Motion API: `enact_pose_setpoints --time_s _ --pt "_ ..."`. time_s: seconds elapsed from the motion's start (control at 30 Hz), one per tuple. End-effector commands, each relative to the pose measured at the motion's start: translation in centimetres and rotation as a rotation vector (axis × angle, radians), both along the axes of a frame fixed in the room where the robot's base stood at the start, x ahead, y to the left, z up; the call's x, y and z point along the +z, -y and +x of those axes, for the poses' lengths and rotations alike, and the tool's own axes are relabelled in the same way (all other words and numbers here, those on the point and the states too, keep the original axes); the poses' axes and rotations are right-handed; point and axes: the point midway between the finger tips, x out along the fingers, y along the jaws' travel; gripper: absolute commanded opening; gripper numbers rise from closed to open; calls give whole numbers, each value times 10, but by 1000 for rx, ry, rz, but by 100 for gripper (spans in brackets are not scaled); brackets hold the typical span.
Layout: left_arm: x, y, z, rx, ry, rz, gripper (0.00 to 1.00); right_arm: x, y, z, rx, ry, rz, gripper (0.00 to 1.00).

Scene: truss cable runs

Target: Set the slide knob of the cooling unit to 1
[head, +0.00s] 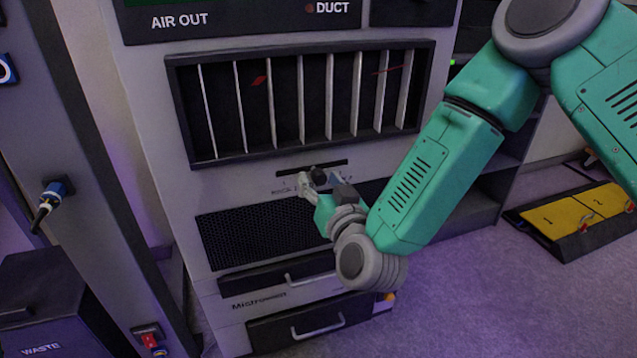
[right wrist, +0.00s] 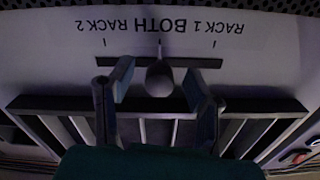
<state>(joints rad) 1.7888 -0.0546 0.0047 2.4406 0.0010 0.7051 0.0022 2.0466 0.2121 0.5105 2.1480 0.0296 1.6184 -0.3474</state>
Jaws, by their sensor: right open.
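The cooling unit (head: 185,215) is a tall grey cabinet in the middle of the head view. Its dark round slide knob (head: 318,175) sits in a horizontal slot (head: 293,170) below the vent. In the right wrist view, the knob (right wrist: 160,79) stands at the middle mark, BOTH. That view is upside down, with RACK 1 at the picture's right and RACK 2 at the left. My right gripper (head: 321,182) is open at the knob. In the wrist view, its fingers (right wrist: 158,84) stand on either side of the knob, with gaps showing. My left gripper is out of view.
The slatted vent (head: 300,99) is above the slot, and a dark mesh grille (head: 250,237) is below it. Drawer handles (head: 318,325) stick out lower down. A post with a blue connector (head: 57,189) and a waste bin (head: 50,300) stand left. Yellow numbered pads (head: 575,213) lie right.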

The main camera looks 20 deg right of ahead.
Motion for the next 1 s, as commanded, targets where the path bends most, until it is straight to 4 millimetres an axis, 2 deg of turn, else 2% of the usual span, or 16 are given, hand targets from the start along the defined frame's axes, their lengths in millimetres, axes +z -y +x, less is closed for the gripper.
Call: enact_pose_setpoints --time_s 0.13,0.4,0.47,0.53,0.57,0.77,1.0 --pt "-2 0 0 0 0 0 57 0 0 8 0 0 0 44" --pt "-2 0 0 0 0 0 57 1 0 9 0 0 0 44" --pt "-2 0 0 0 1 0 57 1 0 9 0 0 0 27" --pt "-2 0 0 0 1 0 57 1 0 9 0 0 0 2" --pt "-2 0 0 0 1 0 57 1 0 9 0 0 0 0" --pt "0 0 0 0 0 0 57 1 -6 9 2 -1 -1 0" --pt "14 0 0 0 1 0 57 2 -52 7 7 -2 0 0"
